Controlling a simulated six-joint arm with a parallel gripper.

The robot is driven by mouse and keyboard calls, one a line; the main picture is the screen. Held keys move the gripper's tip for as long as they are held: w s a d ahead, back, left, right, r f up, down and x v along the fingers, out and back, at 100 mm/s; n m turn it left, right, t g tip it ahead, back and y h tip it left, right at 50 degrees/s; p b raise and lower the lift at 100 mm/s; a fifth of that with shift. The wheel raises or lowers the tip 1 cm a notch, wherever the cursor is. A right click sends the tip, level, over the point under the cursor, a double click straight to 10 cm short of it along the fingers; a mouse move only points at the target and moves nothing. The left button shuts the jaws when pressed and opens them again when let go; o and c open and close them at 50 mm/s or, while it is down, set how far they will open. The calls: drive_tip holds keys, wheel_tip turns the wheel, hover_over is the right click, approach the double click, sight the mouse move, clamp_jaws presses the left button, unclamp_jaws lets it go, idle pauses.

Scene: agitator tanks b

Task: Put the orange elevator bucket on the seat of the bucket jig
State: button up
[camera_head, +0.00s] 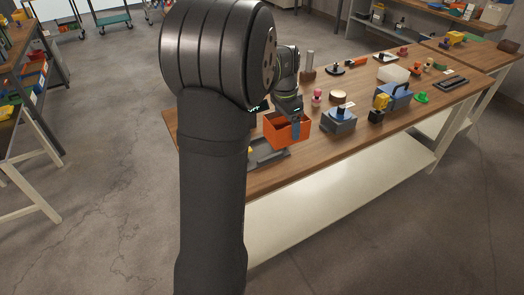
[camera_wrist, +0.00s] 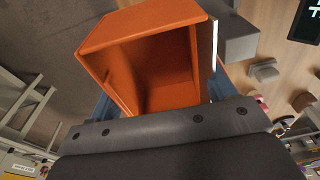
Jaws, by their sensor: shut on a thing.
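The orange elevator bucket (camera_head: 283,134) is an open-topped box above the near left part of the wooden workbench. My gripper (camera_head: 296,126) is shut on it, with a blue finger against its side. In the wrist view the bucket (camera_wrist: 150,62) fills the upper middle, its open side facing the camera, tilted in the picture. My gripper (camera_wrist: 160,100) has blue parts showing on both sides of it. A dark grey fixture (camera_head: 268,152), perhaps the bucket jig, lies below the bucket, partly hidden by it and my arm. I cannot tell whether they touch, and no seat is clear.
A yellow-and-black item (camera_head: 379,106) and a blue case (camera_head: 396,97) stand farther right. The workbench (camera_head: 345,157) has bare wood along its front edge. A grey block (camera_wrist: 236,38) shows beside the bucket.

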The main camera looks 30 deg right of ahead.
drive_tip(key=shift+s+d+f+n, duration=0.15)
drive_tip(key=shift+s+d+n, duration=0.2)
drive_tip(key=shift+s, duration=0.5)
approach(264, 149)
drive_tip(key=shift+s+d+f, duration=0.1)
drive_tip(key=shift+d+f, duration=0.05)
drive_tip(key=shift+d, duration=0.05)
drive_tip(key=shift+f, duration=1.95)
drive_tip(key=shift+f, duration=0.15)
drive_tip(key=o, duration=1.1)
wheel_tip(264, 149, up, 12)
drive_tip(key=a, duration=0.1)
drive_tip(key=shift+a, duration=0.2)
